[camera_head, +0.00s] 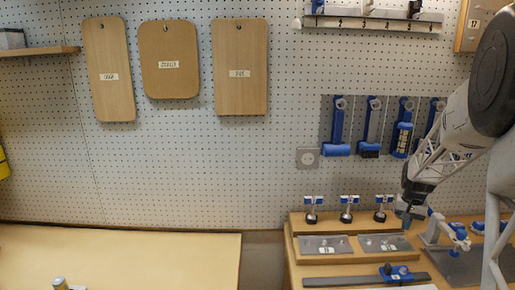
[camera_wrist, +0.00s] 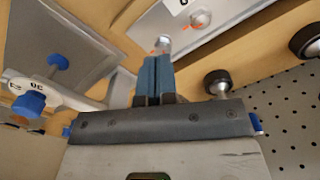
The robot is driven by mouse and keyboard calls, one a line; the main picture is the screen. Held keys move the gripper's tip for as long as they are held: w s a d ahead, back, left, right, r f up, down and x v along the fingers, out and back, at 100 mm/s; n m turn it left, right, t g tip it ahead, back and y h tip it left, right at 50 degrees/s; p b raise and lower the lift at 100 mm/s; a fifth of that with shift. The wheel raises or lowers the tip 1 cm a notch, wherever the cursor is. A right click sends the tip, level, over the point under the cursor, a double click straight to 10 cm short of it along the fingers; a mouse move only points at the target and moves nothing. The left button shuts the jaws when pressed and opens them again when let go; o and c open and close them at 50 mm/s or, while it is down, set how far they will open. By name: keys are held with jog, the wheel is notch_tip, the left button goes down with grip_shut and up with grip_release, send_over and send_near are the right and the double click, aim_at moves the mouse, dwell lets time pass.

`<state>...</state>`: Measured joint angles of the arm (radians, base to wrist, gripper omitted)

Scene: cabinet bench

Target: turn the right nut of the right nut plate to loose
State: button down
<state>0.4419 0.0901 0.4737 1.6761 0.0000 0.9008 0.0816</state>
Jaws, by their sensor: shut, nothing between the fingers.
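The right nut plate (camera_head: 378,247) is a grey plate on the wooden stand at the right. Its near part also shows in the wrist view (camera_wrist: 228,22). The right nut (camera_wrist: 163,44) is a small metal nut just beyond my fingertips, with an orange mark beside it. The plate's other nut (camera_wrist: 199,19) is further up the plate, also with an orange mark. My gripper (camera_wrist: 158,60) is shut and empty, its blue fingers together. In the head view my gripper (camera_head: 407,224) is over the plate's right end. Whether the fingertips touch the nut cannot be told.
The left nut plate (camera_head: 325,246) lies beside it. Several blue-and-white topped black posts (camera_head: 347,208) stand behind the plates. A white and blue clamp-like fixture (camera_head: 447,232) is close on the right. The pegboard wall (camera_head: 250,170) is behind. The left table (camera_head: 120,255) is largely clear.

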aim_at(401, 247)
jog(key=shift+w+f, duration=0.1)
dwell(0.4)
jog(key=shift+f, duration=3.5)
jog(key=shift+s+f, duration=0.2)
jog(key=shift+f, duration=0.05)
jog(key=shift+s+d+f, duration=0.1)
jog(key=shift+s+d, duration=0.15)
jog(key=shift+s+a, duration=0.3)
jog(key=shift+w, duration=0.1)
jog(key=shift+w+r, duration=0.15)
jog(key=shift+r, duration=3.4)
